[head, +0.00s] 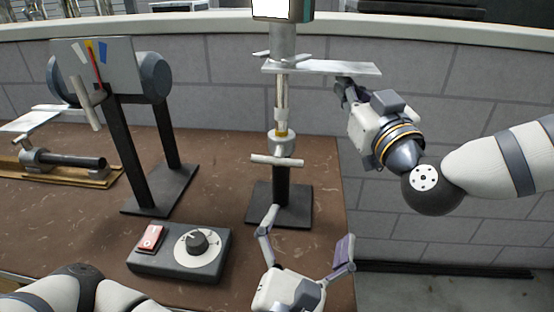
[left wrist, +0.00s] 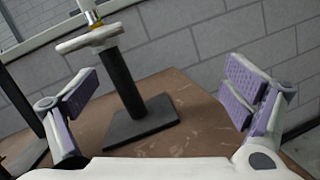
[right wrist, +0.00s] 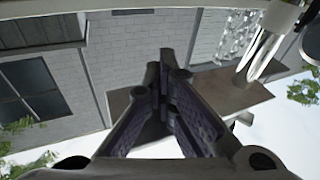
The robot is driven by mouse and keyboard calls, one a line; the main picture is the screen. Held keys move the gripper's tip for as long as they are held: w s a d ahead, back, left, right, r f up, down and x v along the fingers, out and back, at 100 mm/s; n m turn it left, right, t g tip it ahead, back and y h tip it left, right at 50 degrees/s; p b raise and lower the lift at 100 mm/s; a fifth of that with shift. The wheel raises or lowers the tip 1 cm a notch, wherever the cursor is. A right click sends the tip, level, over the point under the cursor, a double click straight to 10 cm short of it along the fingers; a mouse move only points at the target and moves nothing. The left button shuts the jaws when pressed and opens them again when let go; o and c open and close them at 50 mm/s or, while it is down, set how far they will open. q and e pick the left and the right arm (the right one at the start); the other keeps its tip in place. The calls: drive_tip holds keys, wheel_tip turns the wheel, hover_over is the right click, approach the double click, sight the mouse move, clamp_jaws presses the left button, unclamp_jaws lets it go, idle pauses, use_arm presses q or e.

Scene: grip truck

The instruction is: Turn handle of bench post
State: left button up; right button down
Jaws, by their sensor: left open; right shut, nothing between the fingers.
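The bench post (head: 281,185) stands upright on a square black base on the brown bench. Its light horizontal handle bar (head: 277,160) crosses the post low down, below a silver collar. The handle also shows at the upper left of the left wrist view (left wrist: 100,38). My left gripper (head: 308,227) is open and empty in front of the post, its fingers spread and apart from the handle. My right gripper (head: 344,88) is shut and empty at the upper right, just under the right end of a flat metal plate (head: 330,67); I cannot tell whether they touch.
A control box (head: 180,252) with a red switch and round dial sits at the front left. A two-legged stand (head: 122,72) with a gauge panel and lever is behind it. A clamp on a wooden board (head: 65,162) lies far left. A grey block wall (head: 230,65) runs behind.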

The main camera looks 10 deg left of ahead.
sight(277, 165)
use_arm(q)
drive_tip(key=s+a+r+n+t+y, duration=0.2)
drive_tip(key=a+n+y, duration=0.2)
drive_tip(key=a+n, duration=0.2)
drive_tip(key=shift+t, duration=0.3)
drive_tip(key=x, duration=1.2)
drive_tip(key=shift+a, duration=0.1)
drive_tip(key=c, duration=1.2)
